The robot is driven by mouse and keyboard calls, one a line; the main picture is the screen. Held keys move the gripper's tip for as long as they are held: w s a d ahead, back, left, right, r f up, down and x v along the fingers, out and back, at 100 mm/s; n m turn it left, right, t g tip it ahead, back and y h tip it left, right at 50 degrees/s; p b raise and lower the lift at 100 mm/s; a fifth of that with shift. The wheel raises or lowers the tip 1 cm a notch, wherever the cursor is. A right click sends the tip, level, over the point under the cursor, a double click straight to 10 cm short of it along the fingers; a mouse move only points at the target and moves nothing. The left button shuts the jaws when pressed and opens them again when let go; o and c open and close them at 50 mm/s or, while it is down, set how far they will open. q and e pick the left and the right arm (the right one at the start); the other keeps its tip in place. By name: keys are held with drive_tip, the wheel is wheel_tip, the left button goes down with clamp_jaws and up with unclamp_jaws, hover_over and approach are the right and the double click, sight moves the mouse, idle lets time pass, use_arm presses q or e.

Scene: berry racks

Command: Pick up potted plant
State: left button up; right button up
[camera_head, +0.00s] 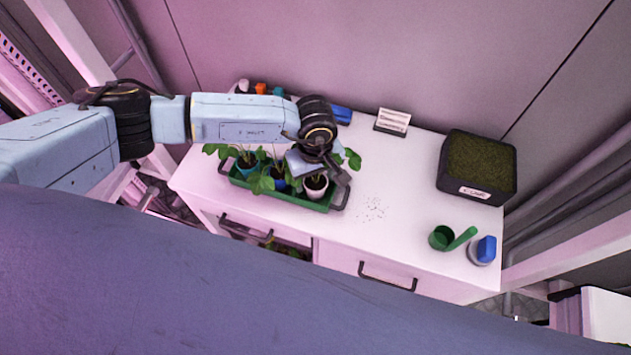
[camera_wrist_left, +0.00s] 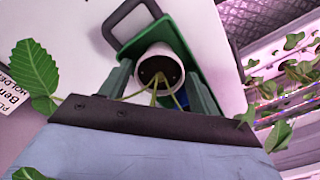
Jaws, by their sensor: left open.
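A green tray (camera_head: 290,198) with dark handles stands on the white cabinet top and holds a row of potted plants. At its right end is a plant in a white pot (camera_head: 316,188); a plant in a blue pot (camera_head: 246,164) is at the left, with another between. My left gripper (camera_head: 327,178) is over the tray's right end. In the left wrist view, its open fingers (camera_wrist_left: 160,82) lie either side of the white pot (camera_wrist_left: 159,62), with green stems between them. Whether they touch the pot is unclear. My right gripper is not in view.
A black planter (camera_head: 508,174) stands at the back right. A green scoop cup (camera_head: 441,238) and a blue-topped container (camera_head: 484,251) are at the front right. A sign (camera_head: 392,122) stands at the back. The cabinet's middle is clear apart from specks.

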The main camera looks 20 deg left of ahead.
use_arm(q)
drive_tip(key=shift+f, duration=0.75)
drive_tip(key=shift+c, duration=0.4)
drive_tip(key=c, duration=0.7)
drive_tip(key=shift+r, duration=0.15)
